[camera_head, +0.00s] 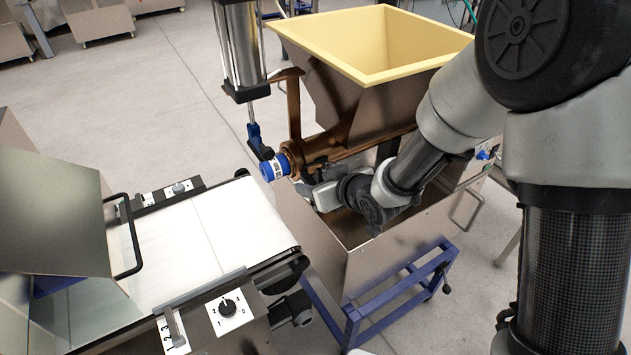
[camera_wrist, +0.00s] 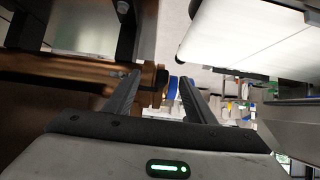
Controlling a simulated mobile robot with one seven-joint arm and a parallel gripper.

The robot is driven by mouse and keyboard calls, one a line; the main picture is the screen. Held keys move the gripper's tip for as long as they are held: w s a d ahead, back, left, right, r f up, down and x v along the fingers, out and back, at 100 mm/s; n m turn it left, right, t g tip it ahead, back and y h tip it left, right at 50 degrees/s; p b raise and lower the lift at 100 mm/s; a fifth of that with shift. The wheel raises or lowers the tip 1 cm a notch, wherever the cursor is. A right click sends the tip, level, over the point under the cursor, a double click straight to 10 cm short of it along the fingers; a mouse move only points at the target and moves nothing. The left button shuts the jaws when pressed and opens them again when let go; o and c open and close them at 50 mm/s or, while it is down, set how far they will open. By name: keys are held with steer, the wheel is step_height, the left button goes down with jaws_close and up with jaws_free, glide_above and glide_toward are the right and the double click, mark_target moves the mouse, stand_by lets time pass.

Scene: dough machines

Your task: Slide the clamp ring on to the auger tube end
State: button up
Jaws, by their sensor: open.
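The brown auger tube (camera_head: 345,145) runs out below the hopper to a wide brown collar (camera_head: 294,158). A blue ring-shaped piece (camera_head: 270,171) with a white marked band sits at this end, in line with the tube. I cannot tell which of these is the clamp ring, or whether the blue piece is fully seated. My gripper (camera_head: 309,172) is just beside the tube end, on its near right side. In the wrist view my gripper (camera_wrist: 158,78) is open, its fingers apart. The brown collar (camera_wrist: 161,84) and a blue edge (camera_wrist: 172,88) show between them; contact is unclear.
The hopper (camera_head: 355,95) with a cream rim stands above the tube. A steel cylinder (camera_head: 240,45) with a rod hangs over the tube end. A white conveyor belt (camera_head: 215,235) lies to the left. An open steel cabinet (camera_head: 370,265) on a blue frame stands below my arm.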

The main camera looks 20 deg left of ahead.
steer(key=shift+p+v, duration=0.5)
steer(key=shift+v, duration=0.9)
steer(key=b+v, duration=0.6)
steer(key=v, duration=1.1)
steer(key=shift+r+b, duration=0.2)
steer(key=shift+b, duration=0.2)
steer(key=shift+s+d, duration=0.1)
steer(key=shift+s, duration=0.05)
